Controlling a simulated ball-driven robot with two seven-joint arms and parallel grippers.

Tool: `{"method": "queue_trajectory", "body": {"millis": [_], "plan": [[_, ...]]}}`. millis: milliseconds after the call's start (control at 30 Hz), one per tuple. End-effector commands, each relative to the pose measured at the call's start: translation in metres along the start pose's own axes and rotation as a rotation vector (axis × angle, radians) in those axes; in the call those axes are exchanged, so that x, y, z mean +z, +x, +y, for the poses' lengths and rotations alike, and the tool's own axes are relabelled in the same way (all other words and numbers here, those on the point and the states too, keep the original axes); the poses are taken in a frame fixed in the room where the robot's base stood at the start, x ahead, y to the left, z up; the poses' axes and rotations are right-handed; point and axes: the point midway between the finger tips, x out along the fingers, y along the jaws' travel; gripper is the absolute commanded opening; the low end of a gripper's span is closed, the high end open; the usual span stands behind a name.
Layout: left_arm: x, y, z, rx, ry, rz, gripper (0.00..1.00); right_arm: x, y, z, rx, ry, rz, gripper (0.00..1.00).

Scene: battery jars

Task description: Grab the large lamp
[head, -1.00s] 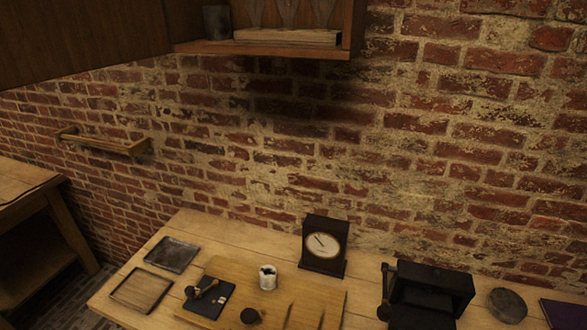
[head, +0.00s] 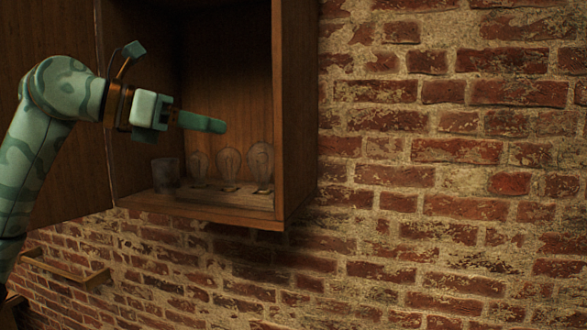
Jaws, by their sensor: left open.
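Three clear glass lamps stand upright in a row on the floor of an open wooden wall cabinet. The large lamp (head: 260,161) is the rightmost and looks biggest, near the cabinet's right wall. The other two are a middle lamp (head: 229,165) and a left lamp (head: 200,165). My left gripper (head: 180,87) is open and empty. It is in front of the cabinet opening, above and left of the large lamp, with one finger pointing right. It touches no lamp that I can see. My right gripper is not in view.
A grey cup-like jar (head: 165,174) stands left of the lamps. The cabinet's right wall (head: 294,110) is close beside the large lamp. A brick wall (head: 450,180) fills the right side. A wooden rail (head: 65,274) is at lower left.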

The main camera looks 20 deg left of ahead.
Motion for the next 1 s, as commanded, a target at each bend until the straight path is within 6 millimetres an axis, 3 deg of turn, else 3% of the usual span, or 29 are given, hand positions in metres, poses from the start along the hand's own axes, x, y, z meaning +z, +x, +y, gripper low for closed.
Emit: {"method": "queue_trajectory", "body": {"millis": [67,167,300,433,600,700,1000], "plan": [[0.01,-0.024,0.007,0.068,0.006,0.02,0.51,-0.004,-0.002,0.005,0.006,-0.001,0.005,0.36],[0.011,-0.028,0.012,0.102,0.002,0.037,0.51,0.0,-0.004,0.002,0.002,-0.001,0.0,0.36],[0.01,0.002,0.014,0.101,0.001,0.041,0.51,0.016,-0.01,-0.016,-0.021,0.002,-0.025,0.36],[0.009,0.035,0.017,0.099,0.0,0.039,0.51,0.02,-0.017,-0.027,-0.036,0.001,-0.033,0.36],[0.008,0.065,0.021,0.101,-0.001,0.038,0.51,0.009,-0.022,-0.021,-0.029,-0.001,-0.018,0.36],[0.007,0.073,0.022,0.102,0.0,0.037,0.51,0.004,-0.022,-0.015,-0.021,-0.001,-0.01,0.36],[-0.001,0.113,0.026,0.099,-0.002,0.038,0.51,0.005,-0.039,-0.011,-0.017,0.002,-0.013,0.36]]}}
